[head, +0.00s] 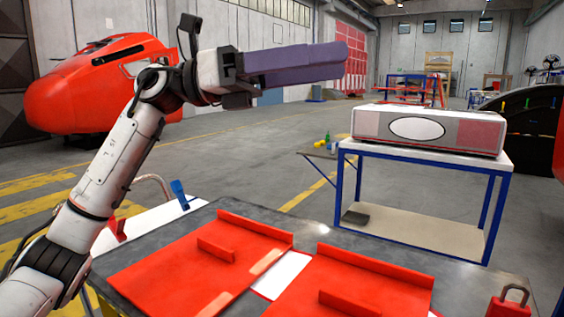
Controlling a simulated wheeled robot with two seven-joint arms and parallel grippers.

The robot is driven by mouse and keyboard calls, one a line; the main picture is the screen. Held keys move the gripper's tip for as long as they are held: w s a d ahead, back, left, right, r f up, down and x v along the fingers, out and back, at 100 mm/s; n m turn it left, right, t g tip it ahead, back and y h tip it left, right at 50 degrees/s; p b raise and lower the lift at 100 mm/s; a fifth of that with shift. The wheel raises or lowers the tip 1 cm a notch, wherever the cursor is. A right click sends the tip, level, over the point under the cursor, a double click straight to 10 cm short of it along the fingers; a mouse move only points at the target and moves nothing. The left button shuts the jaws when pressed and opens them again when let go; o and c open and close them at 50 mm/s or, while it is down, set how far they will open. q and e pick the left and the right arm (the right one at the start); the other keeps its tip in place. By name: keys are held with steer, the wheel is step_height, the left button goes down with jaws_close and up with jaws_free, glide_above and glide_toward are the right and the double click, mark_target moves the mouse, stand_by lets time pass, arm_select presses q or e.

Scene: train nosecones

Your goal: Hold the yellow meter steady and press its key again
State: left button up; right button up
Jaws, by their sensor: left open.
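My left gripper (338,62) is raised in the upper middle of the head view, its long purple fingers pointing right. It is open, seen side-on, with nothing visible between the fingers. It is in the air, apart from the table below. I cannot make out a yellow meter or its key anywhere in this view. My right gripper is not in view.
A dark table (205,213) in front bears red panels (190,265) with raised ledges and a red padlock-shaped piece (507,305) at right. A blue-framed bench (487,163) holds a red and white part (430,130). A red nosecone (75,97) stands at left.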

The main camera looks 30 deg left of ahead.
arm_select(q)
steer(key=s+d+f+m+g+y, duration=0.2)
steer(key=s+d+f+g+y, duration=0.15)
steer(key=f, duration=0.55)
steer(key=s+d+f+m+g+y, duration=0.25)
steer(key=d+f+y, duration=0.25)
steer(key=f, duration=0.3)
steer(key=s+a+f+y, duration=0.1)
steer(key=a+f+y, duration=0.1)
steer(key=f+y, duration=0.1)
steer(key=s+a+f+m+y, duration=0.1)
steer(key=s+a+f+y, duration=0.1)
steer(key=f, duration=0.3)
steer(key=s+a+f+m+y, duration=0.1)
steer(key=a+f+y, duration=0.3)
steer(key=y, duration=0.1)
steer(key=shift+s+a, duration=0.25)
steer(key=shift+a+f, duration=0.1)
steer(key=shift+f, duration=0.3)
step_height(320, 180, down, 10)
steer(key=shift+r, duration=0.25)
steer(key=shift+c, duration=0.2)
steer(key=c, duration=1.4)
